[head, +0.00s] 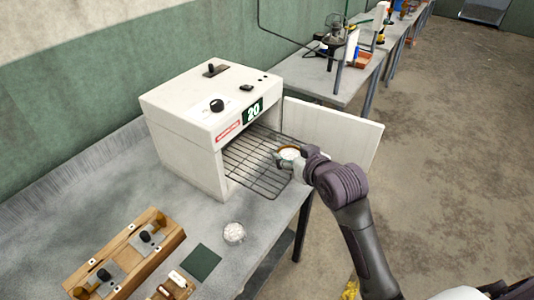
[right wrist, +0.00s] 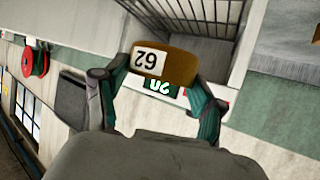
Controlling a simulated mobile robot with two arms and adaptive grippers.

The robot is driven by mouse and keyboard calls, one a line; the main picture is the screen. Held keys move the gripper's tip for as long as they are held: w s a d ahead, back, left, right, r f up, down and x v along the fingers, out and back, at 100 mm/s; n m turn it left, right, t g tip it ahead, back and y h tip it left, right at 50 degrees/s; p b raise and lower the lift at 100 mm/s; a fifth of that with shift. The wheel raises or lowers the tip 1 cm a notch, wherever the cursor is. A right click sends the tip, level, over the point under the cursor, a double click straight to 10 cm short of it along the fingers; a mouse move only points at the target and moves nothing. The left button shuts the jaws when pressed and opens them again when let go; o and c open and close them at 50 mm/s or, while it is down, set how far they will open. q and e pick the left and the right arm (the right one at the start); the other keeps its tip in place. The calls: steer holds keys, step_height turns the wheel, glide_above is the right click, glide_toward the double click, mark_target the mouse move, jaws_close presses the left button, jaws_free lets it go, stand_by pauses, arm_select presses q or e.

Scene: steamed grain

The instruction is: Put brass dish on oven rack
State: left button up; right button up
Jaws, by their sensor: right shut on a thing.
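The brass dish (head: 289,153) with white contents is in my right gripper (head: 287,160), over the right part of the oven rack. In the right wrist view, the brass dish (right wrist: 182,68), bearing a white label reading 62, sits between both fingers of the right gripper (right wrist: 152,88). The wire oven rack (head: 258,172) sticks out of the open front of the white oven (head: 190,140). The rack's bars also show in the right wrist view (right wrist: 200,12). I cannot tell whether the dish touches the rack. My left gripper is not in view.
The oven door (head: 335,135) stands open to the right of the rack. A glass dish of pale grain (head: 233,233), a dark green mat (head: 201,262) and a wooden tray (head: 165,247) with small dark-knobbed items are on the grey bench (head: 110,195). Another bench (head: 318,75) stands behind.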

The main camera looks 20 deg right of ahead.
steer(key=w, duration=0.1)
steer(key=w+a+f, duration=0.1)
steer(key=w+f, duration=0.1)
steer(key=shift+w+a+f+p, duration=0.15)
steer(key=shift+w+a+p, duration=0.05)
steer(key=shift+a+p, duration=0.2)
steer(key=p, duration=0.1)
glide_above(261, 173)
steer(key=f, duration=0.4)
steer(key=shift+s+d, duration=0.1)
steer(key=shift+s, duration=0.15)
steer(key=shift+w+f, duration=0.1)
steer(key=shift+w, duration=0.15)
step_height(261, 173, down, 3)
steer(key=shift+p, duration=0.55)
steer(key=shift+f, duration=0.55)
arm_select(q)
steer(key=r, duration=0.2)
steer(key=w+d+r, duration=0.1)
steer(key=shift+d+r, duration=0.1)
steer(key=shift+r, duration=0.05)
arm_select(e)
steer(key=shift+f, duration=0.1)
